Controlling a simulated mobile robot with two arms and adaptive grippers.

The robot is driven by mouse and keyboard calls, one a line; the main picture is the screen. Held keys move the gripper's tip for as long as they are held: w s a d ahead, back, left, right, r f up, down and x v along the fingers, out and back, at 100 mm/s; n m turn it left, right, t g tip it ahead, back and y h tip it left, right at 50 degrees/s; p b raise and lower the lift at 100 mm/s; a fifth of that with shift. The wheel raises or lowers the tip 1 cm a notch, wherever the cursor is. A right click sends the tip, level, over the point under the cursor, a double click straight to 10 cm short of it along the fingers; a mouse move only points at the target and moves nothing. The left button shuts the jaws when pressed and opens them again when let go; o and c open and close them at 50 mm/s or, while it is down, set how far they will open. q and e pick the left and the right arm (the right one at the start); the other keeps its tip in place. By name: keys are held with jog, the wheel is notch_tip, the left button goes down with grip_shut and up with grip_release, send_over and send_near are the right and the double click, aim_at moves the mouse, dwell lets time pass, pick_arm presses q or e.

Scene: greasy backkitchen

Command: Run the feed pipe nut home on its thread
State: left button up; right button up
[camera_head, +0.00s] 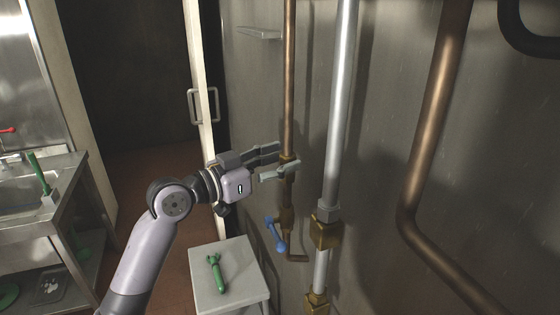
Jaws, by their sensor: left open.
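A thin copper pipe (289,80) runs down the wall. A brass-coloured nut (287,158) shows on it at the height of my left gripper. My left gripper (284,163) comes in from the left with its fingers open at this nut. The fingers partly hide it, and I cannot tell whether they touch it. Below, the copper pipe continues to a fitting with a blue lever handle (275,234) and a short bent outlet. The thread itself is too small or hidden to make out. My right gripper is not in view.
To the right stand a grey pipe (340,100) with a grey nut (328,211) above a brass fitting (325,235), and a thick bent copper pipe (435,120). A green tool (216,273) lies on a small white table (240,295). A sink counter (40,215) is left.

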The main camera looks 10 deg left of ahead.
pick_arm(q)
jog(key=n+t+y, duration=0.1)
jog(key=n+y, duration=0.1)
jog(key=shift+s+d+t+y, duration=0.15)
jog(key=shift+d+t+y, duration=0.15)
jog(key=shift+d+t, duration=0.1)
jog(key=shift+a+n+t+y, duration=0.1)
jog(key=shift+n+t+y, duration=0.2)
jog(key=shift+n+y, duration=0.15)
jog(key=shift+a, duration=0.1)
jog(key=shift+f, duration=0.35)
jog(key=shift+c, duration=0.6)
grip_shut()
jog(key=shift+a+m+h, duration=0.1)
jog(key=shift+m+h, duration=0.35)
